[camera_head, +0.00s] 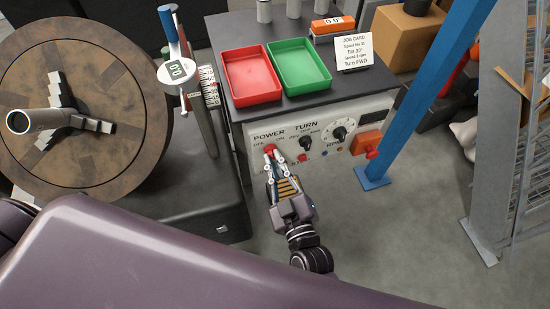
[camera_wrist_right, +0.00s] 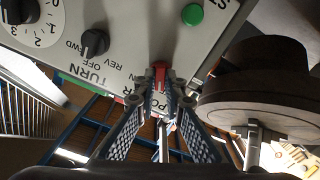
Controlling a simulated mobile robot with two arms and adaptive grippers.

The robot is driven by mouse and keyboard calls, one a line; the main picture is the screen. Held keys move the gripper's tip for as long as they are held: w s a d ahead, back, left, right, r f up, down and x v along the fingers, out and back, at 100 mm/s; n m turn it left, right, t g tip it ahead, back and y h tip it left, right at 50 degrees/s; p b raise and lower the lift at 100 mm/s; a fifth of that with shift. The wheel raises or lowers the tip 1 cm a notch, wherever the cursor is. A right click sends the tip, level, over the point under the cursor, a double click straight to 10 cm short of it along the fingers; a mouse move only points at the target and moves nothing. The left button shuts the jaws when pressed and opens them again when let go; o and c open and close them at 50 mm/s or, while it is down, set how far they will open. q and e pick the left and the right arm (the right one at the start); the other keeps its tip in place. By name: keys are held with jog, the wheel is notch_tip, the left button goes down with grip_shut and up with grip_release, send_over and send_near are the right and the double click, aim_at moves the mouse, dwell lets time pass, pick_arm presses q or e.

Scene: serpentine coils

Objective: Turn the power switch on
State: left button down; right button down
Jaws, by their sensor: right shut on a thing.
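The red power switch (camera_head: 270,148) sits on the front of a light control panel (camera_head: 335,147), under the word POWER, between OFF and ON marks. My right gripper (camera_head: 275,158) reaches up to the panel from below, with its fingertips shut on the switch. In the right wrist view the red switch (camera_wrist_right: 160,70) shows between the two fingertips (camera_wrist_right: 160,80), which cover part of the labels. Which way the switch is turned is hard to tell. My left gripper is not in view.
Right of the switch are the black TURN knob (camera_head: 305,143) and a speed dial (camera_head: 340,133). A green button (camera_wrist_right: 192,14) shows in the wrist view. Red (camera_head: 251,99) and green (camera_head: 319,87) trays lie on top. A blue post (camera_head: 405,110) stands right, a large round disc (camera_head: 100,160) left.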

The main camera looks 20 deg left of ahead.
jog(key=m+p, duration=0.1)
jog(key=m, duration=0.2)
jog(key=shift+m, duration=0.4)
jog(key=m, duration=0.3)
jog(key=shift+m, duration=0.3)
jog(key=m, duration=0.6)
jog(key=shift+m, duration=0.4)
jog(key=c, duration=2)
grip_release()
